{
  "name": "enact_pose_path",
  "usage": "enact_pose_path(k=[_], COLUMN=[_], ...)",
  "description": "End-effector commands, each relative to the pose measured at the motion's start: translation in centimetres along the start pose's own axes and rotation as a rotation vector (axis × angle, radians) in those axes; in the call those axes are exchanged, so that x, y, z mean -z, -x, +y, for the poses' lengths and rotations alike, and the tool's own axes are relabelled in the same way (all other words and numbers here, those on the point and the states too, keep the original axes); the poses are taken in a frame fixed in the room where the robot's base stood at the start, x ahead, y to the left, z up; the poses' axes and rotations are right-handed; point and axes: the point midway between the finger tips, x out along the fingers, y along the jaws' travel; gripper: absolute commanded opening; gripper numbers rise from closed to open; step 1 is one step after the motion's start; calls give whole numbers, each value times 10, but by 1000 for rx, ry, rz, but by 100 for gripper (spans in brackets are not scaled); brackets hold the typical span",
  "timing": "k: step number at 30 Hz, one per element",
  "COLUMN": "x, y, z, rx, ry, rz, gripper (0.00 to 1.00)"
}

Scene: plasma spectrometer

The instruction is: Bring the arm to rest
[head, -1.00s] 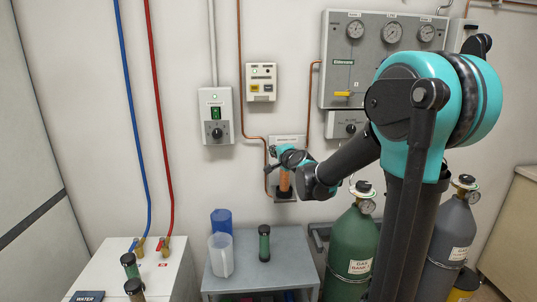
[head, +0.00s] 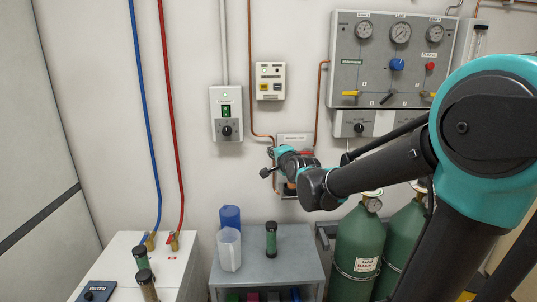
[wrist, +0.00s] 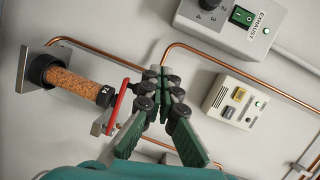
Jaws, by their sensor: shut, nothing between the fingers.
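My gripper (wrist: 160,74) is shut and empty, its green and black fingers together in the middle of the wrist view. In the head view my gripper (head: 268,162) is small, at the end of my outstretched arm, in front of the wall. A wall-mounted cartridge with orange-brown granular filling (wrist: 75,86) and a dark cap marked T4 lies left of the fingers in the wrist view. A red lever (wrist: 117,106) lies between it and the fingers. Whether the fingers touch the lever I cannot tell. In the head view my arm mostly hides the cartridge.
The exhaust switch box (head: 226,114) and a cream control box (head: 270,81) are on the wall. A gas panel (head: 348,75) hangs behind my arm. Green gas cylinders (head: 359,245) stand below it. A grey table (head: 290,262) holds blue and clear containers and a dark-capped green cartridge.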

Motion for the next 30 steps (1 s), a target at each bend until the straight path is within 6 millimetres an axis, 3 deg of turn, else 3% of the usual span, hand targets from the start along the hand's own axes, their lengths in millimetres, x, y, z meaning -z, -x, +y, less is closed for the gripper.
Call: enact_pose_path(k=[14,17,20,23,30], x=[-17,-12,3,24,54], y=[14,19,33,60,161], z=[-4,7,38,88,218], rx=[-2,-30,-117,-263,-650], ry=[1,35,134,293,686], rz=[0,9,25,26,-138], gripper=[0,0,0,0,0])
